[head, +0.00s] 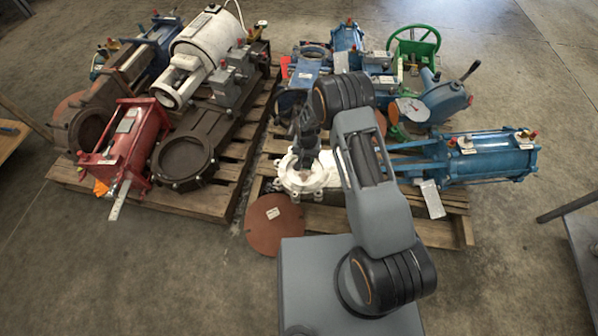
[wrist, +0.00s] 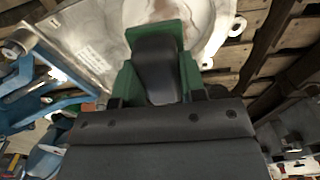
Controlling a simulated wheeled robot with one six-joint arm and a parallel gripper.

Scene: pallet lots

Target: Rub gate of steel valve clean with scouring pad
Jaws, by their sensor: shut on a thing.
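The steel valve has a white round body (head: 318,180) at the front of the right pallet, with a blue cylinder (head: 495,157) extending to the right. In the wrist view, its pale metal gate (wrist: 95,48) carries a white label, and brownish stains show on the round part. My gripper (head: 306,142) is over the white body, pointing down. In the wrist view it is shut on a green scouring pad (wrist: 187,70) with a dark grip piece in its middle. The pad lies over the gate; its underside is hidden, so I cannot tell whether it touches.
The left pallet (head: 220,200) holds a red valve (head: 128,138), a brown ring valve (head: 185,160) and a white motor (head: 205,50). A brown disc (head: 274,224) is at the right pallet's front left corner. A green handwheel (head: 414,42) stands behind. Floor is clear at front left.

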